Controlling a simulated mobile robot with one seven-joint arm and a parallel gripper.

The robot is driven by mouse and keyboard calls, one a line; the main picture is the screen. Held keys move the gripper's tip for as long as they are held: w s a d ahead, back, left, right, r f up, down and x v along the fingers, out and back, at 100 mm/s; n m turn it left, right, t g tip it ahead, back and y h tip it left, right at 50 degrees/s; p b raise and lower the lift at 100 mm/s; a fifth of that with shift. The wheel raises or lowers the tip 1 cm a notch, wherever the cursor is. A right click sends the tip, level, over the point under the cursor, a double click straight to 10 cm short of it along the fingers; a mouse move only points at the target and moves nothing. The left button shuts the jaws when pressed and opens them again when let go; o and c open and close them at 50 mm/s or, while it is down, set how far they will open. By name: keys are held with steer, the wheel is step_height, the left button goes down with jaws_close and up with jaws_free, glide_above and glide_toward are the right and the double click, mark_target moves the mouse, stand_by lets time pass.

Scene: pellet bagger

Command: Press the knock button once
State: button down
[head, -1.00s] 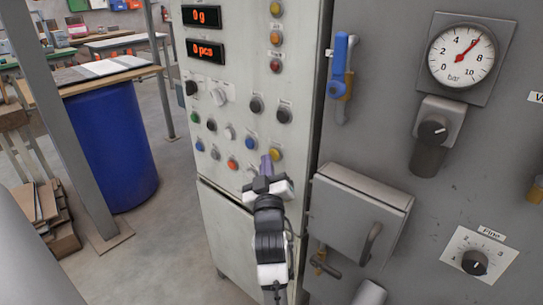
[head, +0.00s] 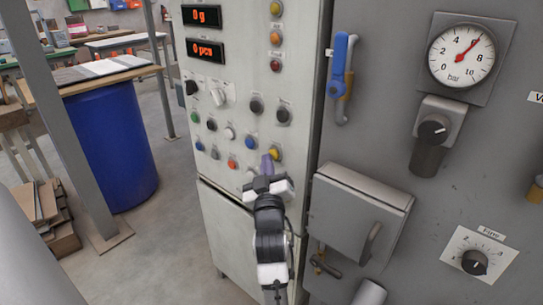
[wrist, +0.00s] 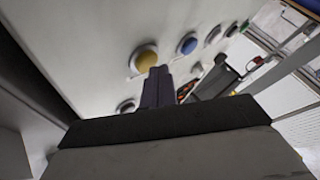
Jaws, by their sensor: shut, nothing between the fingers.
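The grey-white control panel (head: 250,60) carries several small round buttons. Their labels are too small to read, so I cannot tell by name which one is the knock button. My gripper (head: 267,162) is shut and empty, its purple fingers pointing at the panel just left of and below a yellow button (head: 274,153). In the wrist view the shut fingertips (wrist: 158,72) overlap the lower edge of the yellow button (wrist: 146,58). I cannot tell whether they touch it. A blue button (wrist: 187,45) is to its right, and a dark button (wrist: 125,106) is lower left.
More buttons sit to the left, among them a red-orange one (head: 232,164) and a white one (head: 230,133). A grey box with a handle (head: 360,205) juts out right of my arm. A blue-handled valve (head: 340,65) is above it. A blue barrel (head: 112,145) stands left.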

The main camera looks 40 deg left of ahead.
steer(key=shift+s, duration=0.6)
steer(key=s, duration=0.4)
steer(key=s+b, duration=0.1)
steer(key=shift+s+a, duration=0.25)
steer(key=shift+s, duration=0.15)
stand_by(0.6)
